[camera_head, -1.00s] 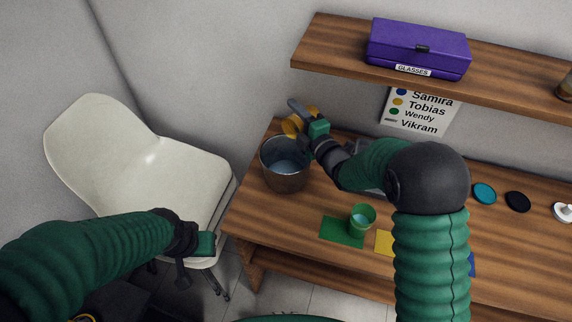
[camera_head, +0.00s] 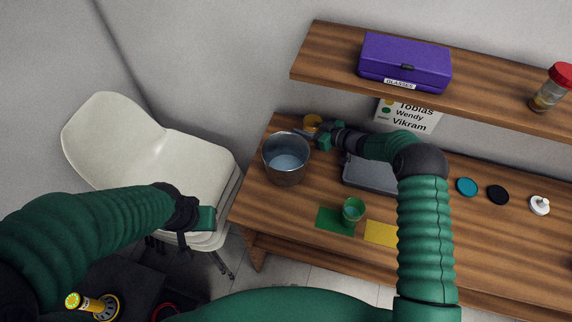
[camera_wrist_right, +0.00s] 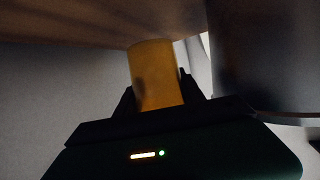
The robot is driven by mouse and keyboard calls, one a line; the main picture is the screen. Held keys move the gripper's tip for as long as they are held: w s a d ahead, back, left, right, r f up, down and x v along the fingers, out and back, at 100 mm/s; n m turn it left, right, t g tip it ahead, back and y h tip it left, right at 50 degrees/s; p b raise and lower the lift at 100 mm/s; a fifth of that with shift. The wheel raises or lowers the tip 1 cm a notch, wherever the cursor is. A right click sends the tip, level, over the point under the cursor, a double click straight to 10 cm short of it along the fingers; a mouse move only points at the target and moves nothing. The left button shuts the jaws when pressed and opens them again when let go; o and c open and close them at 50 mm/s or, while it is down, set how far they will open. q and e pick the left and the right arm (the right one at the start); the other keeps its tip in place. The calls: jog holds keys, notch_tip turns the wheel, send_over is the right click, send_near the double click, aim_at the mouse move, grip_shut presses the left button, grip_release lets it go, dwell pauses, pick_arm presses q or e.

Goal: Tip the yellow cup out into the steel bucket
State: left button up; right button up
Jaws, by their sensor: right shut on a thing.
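The yellow cup (camera_head: 312,122) is at the back of the table, behind and right of the steel bucket (camera_head: 287,172). My right gripper (camera_head: 311,132) is shut on it. In the right wrist view, the cup (camera_wrist_right: 155,75) sits between the fingers and the bucket's dark wall (camera_wrist_right: 260,55) is close beside it. I cannot tell whether the cup touches the table, and its contents are hidden. The bucket stands upright with a bluish-grey inside. My left gripper (camera_head: 194,226) is open and empty in front of the chair, left of the table.
A green cup (camera_head: 353,208) stands on a green mat (camera_head: 331,222); a yellow mat (camera_head: 381,233) beside it is bare. A grey case (camera_head: 369,176) lies under my right arm. A shelf (camera_head: 480,92) with a purple box (camera_head: 405,62) overhangs the back. A white chair (camera_head: 150,150) stands left.

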aim_at(306, 118)
jog(key=shift+r, duration=0.2)
jog(key=shift+a+r, duration=0.1)
jog(key=shift+s, duration=0.1)
jog(key=shift+r+p, duration=0.3)
jog(key=shift+p, duration=0.2)
notch_tip(306, 118, up, 5)
jog(key=p, duration=0.3)
jog(key=shift+f, duration=0.25)
jog(key=shift+f, duration=0.1)
